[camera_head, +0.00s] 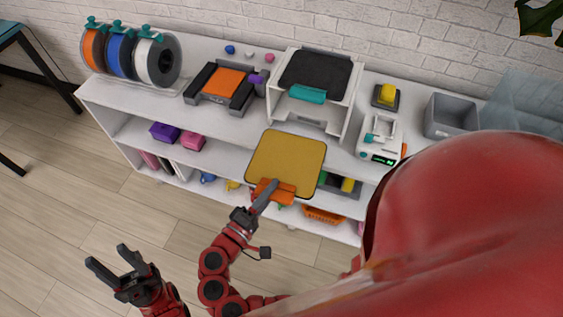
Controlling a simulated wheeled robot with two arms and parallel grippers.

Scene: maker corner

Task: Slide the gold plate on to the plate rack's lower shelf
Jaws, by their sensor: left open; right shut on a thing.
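The gold plate (287,160) is a flat, rounded square with an orange tab (276,190) on its near edge. My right gripper (266,192) is shut on this tab and holds the plate in front of the shelf unit, apart from the rack. The plate rack (348,108) looks to be the white frame on the unit's top, behind and right of the plate. A dark plate (316,70) with a teal tab (308,94) lies on its upper level. Its lower shelf is only partly visible below the teal tab. My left gripper (118,268) is open and empty over the floor.
Left of the rack stands a dark machine (240,102) with an orange plate. Several filament spools (157,62) stand at the far left. Right of the rack are a white device (379,137) and a grey bin (452,115). My red arm covers the lower right.

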